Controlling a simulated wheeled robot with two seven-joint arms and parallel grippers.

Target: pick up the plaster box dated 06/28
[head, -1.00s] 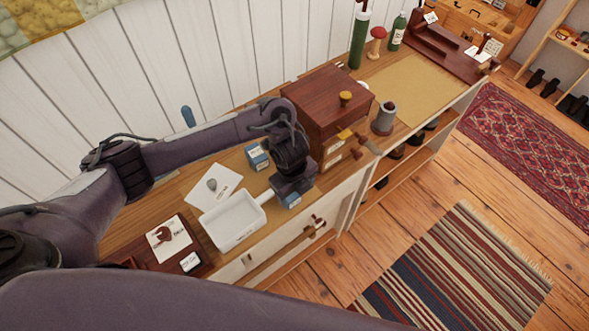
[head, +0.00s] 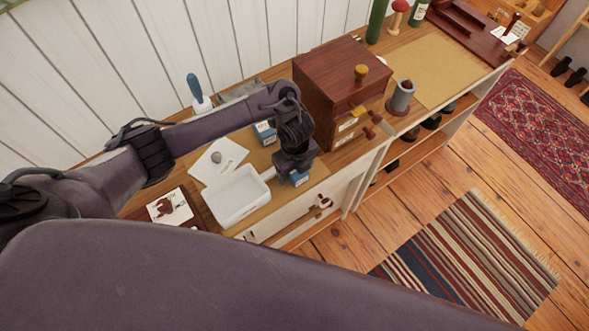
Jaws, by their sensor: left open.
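Two small blue-and-white boxes are on the cabinet top. One box (head: 264,134) stands behind my left arm, towards the wall. The other box (head: 299,179) is near the front edge, directly under my left gripper (head: 292,171), which hides much of it. My left gripper is open and points down at this box; I cannot tell whether the fingers are around it. The dates on both boxes are too small to read. My right gripper is not in view.
A white tray (head: 238,213) sits left of the gripper, beside a paper sheet with a grey stone (head: 216,157). A dark red wooden box with drawers (head: 325,85) stands close on the right, then a grey cup (head: 401,97).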

